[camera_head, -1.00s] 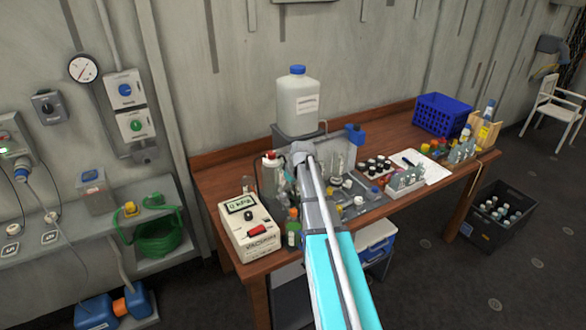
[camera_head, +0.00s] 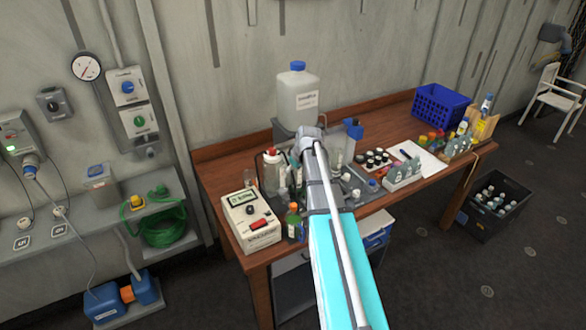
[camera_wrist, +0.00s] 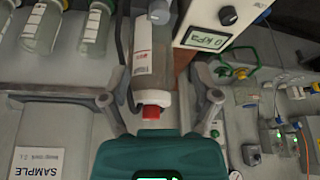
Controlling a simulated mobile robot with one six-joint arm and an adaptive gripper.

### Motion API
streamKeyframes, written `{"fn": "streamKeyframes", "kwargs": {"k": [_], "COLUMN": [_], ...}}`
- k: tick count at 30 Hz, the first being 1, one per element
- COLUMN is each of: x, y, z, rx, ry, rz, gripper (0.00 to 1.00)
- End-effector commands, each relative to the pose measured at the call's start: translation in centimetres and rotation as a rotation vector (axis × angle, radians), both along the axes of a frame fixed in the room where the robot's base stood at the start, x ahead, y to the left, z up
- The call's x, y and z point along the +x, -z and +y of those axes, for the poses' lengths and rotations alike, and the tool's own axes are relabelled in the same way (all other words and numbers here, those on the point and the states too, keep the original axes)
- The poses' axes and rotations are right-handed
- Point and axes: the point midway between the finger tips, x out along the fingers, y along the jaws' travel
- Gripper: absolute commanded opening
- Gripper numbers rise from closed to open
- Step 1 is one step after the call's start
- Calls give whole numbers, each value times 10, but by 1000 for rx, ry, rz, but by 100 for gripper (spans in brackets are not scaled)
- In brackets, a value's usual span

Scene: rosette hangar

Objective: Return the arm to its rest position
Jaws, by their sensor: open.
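My arm (camera_head: 338,250) reaches forward over the wooden bench (camera_head: 215,165). In the head view my gripper is hidden behind the arm's far end. In the wrist view my gripper (camera_wrist: 160,98) is open, with one grey finger on each side. A clear bottle with a red cap (camera_wrist: 150,112) shows between the fingers in that picture. I see no finger touching it, and its distance from them is hard to judge. What looks like the same bottle (camera_head: 271,168) stands at the bench's left part in the head view.
A meter box (camera_head: 250,222), a large jug with a blue cap (camera_head: 298,98), bottle racks and a blue basket (camera_head: 441,108) crowd the bench. A dark crate of bottles (camera_head: 492,205) stands on the floor at right. A shelf with a green hose (camera_head: 163,225) is at left.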

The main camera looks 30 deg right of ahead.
Motion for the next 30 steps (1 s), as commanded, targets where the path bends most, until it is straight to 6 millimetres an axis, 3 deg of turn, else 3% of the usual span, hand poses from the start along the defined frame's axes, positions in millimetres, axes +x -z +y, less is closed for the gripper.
{"fn": "streamKeyframes", "kwargs": {"k": [17, 20, 26, 30], "x": [0, -4, -25, -52], "y": [0, 4, 22, 43], "z": [0, 7, 46, 91], "rx": [0, 2, 14, 21], "ry": [0, 2, 25, 58], "rz": [0, 8, 59, 123], "gripper": [79, 79, 79, 79]}}
